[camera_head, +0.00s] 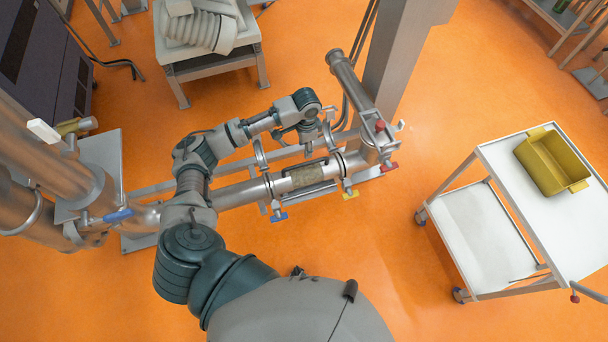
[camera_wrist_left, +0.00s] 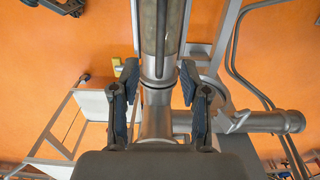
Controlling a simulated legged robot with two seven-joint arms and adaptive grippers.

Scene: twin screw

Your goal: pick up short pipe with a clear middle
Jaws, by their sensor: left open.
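The short pipe with a clear middle (camera_head: 306,176) lies in the metal pipe line in the head view, with a brownish see-through section between metal ends. In the left wrist view the pipe (camera_wrist_left: 161,30) runs up the middle of the picture. My left gripper (camera_head: 308,150) points down just above and behind the pipe in the head view. In the left wrist view my left gripper (camera_wrist_left: 159,84) is open, with one dark finger on each side of the pipe line near a joint. Whether the fingers touch it I cannot tell. My right gripper is not in view.
Clamps with a blue handle (camera_head: 279,217) and a yellow handle (camera_head: 350,194) sit along the line. A thick post (camera_head: 400,55) and an upright pipe (camera_head: 352,82) stand to the right. A white cart (camera_head: 500,170) carries a yellow bin (camera_head: 551,165). Orange floor is free between.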

